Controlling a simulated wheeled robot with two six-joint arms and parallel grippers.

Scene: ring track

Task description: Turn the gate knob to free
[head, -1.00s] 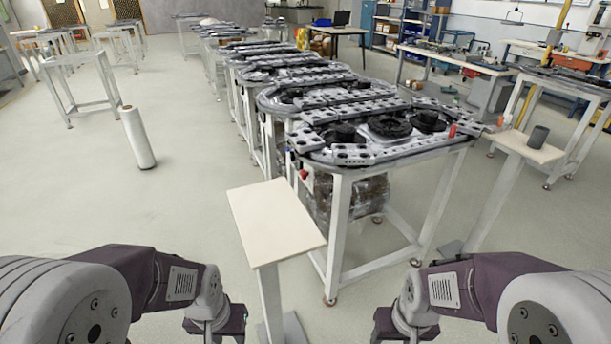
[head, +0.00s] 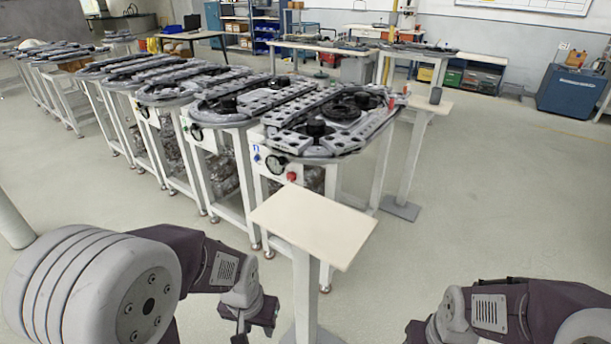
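The nearest ring track (head: 345,140) is a grey oval on a white frame. A white panel under its near end carries a round black dial-like knob (head: 275,163), a red button (head: 291,177) and a small blue label (head: 257,156). I cannot tell from here which way the knob points, nor confirm that it is the gate knob. My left gripper (head: 250,318) is low in front of the track, left of the pedestal and well short of the panel. My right gripper (head: 418,336) is at the bottom edge, mostly cut off. Neither gripper's fingers show clearly.
A pedestal with a pale square top (head: 314,222) stands between me and the track, close to the panel. A second pedestal (head: 424,104) with a grey cup (head: 436,95) stands beyond. More tracks line up at left. The floor at right is clear.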

